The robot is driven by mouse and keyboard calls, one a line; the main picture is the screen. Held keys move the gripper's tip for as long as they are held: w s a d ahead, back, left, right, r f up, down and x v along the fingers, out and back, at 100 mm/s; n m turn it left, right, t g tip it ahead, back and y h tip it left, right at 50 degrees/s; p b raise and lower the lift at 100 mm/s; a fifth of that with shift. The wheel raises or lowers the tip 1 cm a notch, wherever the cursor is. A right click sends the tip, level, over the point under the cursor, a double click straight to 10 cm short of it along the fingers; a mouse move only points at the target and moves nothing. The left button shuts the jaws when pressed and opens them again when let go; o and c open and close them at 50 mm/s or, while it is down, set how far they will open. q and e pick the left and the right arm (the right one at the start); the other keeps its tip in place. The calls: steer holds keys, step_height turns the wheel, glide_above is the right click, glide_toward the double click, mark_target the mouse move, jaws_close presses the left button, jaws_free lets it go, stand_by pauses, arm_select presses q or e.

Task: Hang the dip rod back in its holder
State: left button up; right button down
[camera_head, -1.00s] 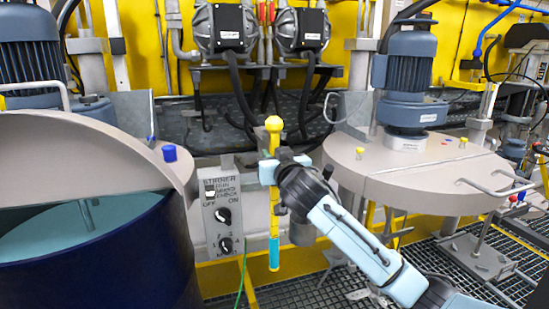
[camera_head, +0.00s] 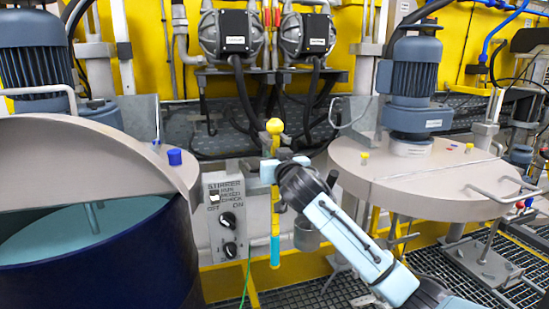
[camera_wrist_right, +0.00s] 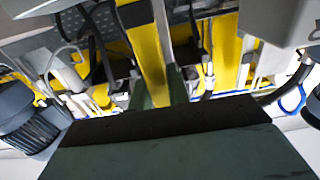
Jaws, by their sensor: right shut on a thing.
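The dip rod (camera_head: 275,143) is a thin yellow rod with a ball at its top and a blue lower end. It hangs nearly upright in the middle of the head view. My right gripper (camera_head: 268,172) is shut on its upper part, below the ball. In the right wrist view a yellow strip of the rod (camera_wrist_right: 148,60) shows between the fingers. A small grey cup (camera_head: 307,236) is to the right of the rod's lower part, partly behind my arm. I cannot tell whether it is the holder. My left gripper is not in view.
A stirrer control box (camera_head: 226,218) with two knobs is just left of the rod. An open dark blue drum (camera_head: 95,260) with a tilted lid is at the left. A lidded drum (camera_head: 425,178) with a motor is at the right. Pumps with hoses are behind.

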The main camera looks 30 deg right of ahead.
steer(key=shift+f, duration=0.2)
stand_by(0.3)
steer(key=shift+f, duration=0.3)
steer(key=c, duration=1.3)
jaws_free()
steer(key=shift+o, duration=0.2)
steer(key=v, duration=1.3)
steer(key=shift+s, duration=0.25)
